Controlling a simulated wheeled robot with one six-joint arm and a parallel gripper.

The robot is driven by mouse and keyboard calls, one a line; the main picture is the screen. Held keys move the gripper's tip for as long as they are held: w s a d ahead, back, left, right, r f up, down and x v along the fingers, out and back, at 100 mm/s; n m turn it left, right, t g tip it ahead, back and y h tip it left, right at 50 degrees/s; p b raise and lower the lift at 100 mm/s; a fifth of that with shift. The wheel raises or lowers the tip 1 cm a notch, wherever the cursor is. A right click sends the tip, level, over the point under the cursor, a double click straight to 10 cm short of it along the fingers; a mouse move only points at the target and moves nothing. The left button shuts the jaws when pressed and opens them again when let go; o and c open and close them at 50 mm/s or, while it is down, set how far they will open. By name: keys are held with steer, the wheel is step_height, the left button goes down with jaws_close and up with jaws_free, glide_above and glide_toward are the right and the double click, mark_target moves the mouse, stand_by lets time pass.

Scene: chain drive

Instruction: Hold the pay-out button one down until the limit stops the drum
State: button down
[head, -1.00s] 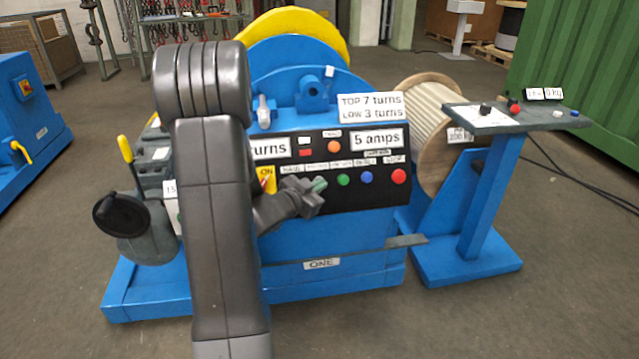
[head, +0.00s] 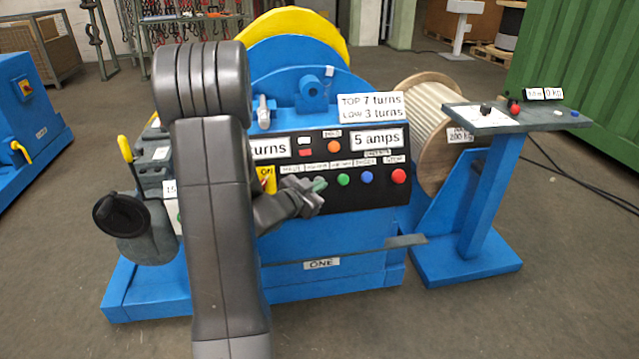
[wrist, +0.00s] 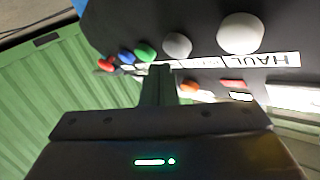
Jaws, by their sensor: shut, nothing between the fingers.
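The drive's black control panel (head: 365,190) carries a row of buttons. My gripper (head: 318,184) is shut and empty in front of it, and its arm hides the left part of the row. In the wrist view, the closed fingers (wrist: 159,80) point at the row close to a grey button (wrist: 177,45), beside a larger pale button (wrist: 240,33) over the label HAUL. The drum wheel (head: 295,62) is blue behind the panel. Signs read "TOP 7 turns, LOW 3 turns" (head: 371,107) and "5 amps" (head: 377,139).
Green (head: 343,180), blue (head: 366,178) and red (head: 399,176) buttons lie right of my gripper. An orange lamp (head: 334,146) sits above. A blue stand (head: 485,190) with a small desk is at the right, beside a rope reel (head: 437,115).

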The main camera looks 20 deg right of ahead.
steer(key=shift+w, duration=0.15)
steer(key=shift+w+d+f, duration=0.1)
steer(key=shift+w+f, duration=0.1)
steer(key=shift+w, duration=0.05)
steer(key=shift+w+d+f, duration=0.1)
steer(key=shift+w+f, duration=0.1)
steer(key=shift+w, duration=0.2)
stand_by(7.2)
